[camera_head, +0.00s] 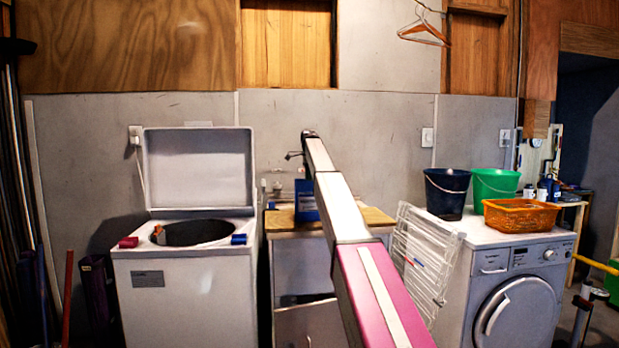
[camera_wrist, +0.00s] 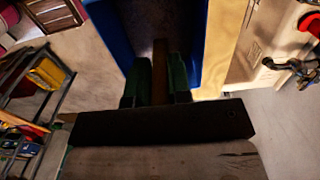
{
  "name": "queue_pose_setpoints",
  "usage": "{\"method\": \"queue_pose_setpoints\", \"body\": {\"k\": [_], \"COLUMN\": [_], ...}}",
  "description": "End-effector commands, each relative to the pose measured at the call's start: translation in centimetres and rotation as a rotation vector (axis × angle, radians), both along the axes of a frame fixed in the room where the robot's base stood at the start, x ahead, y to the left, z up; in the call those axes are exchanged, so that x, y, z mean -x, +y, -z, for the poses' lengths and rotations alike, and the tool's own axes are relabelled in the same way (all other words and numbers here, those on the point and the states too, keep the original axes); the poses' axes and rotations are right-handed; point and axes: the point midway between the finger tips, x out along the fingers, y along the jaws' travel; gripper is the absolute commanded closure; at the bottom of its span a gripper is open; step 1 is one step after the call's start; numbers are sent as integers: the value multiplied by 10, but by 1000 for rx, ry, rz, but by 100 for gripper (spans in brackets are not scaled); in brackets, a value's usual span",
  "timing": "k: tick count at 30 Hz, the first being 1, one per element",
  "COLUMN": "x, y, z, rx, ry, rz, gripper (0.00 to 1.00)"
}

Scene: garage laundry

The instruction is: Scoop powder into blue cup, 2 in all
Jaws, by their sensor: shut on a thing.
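In the wrist view my gripper (camera_wrist: 158,88) is shut on a narrow brown handle (camera_wrist: 160,60), seemingly the scoop's. The handle reaches down into an open blue box (camera_wrist: 109,35) with a dark, grainy-looking inside; the scoop's bowl and any powder on it cannot be made out. In the head view the blue box (camera_head: 306,208) stands on the wooden-topped cabinet, and my arm hides the gripper. A small blue object, probably the blue cup (camera_head: 239,239), sits on the front right rim of the open top-loading washer (camera_head: 180,290).
A small red object (camera_head: 128,242) sits on the washer's front left rim. The washer's lid (camera_head: 198,168) stands open. A white drying rack (camera_head: 425,260) leans by the front-loading machine (camera_head: 520,290), which bears dark and green buckets (camera_head: 494,186) and an orange basket (camera_head: 520,216).

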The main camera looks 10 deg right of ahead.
Motion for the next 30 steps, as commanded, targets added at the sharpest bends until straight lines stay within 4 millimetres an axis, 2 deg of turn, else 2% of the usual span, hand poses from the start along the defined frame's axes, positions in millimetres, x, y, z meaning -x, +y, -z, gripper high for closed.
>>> {"method": "queue_pose_setpoints", "body": {"k": [7,30], "x": [-1,-1], "y": [0,0], "z": [-5,-72], "rx": [0,0], "ry": [-1,0], "rz": [0,0], "gripper": [100,100]}}
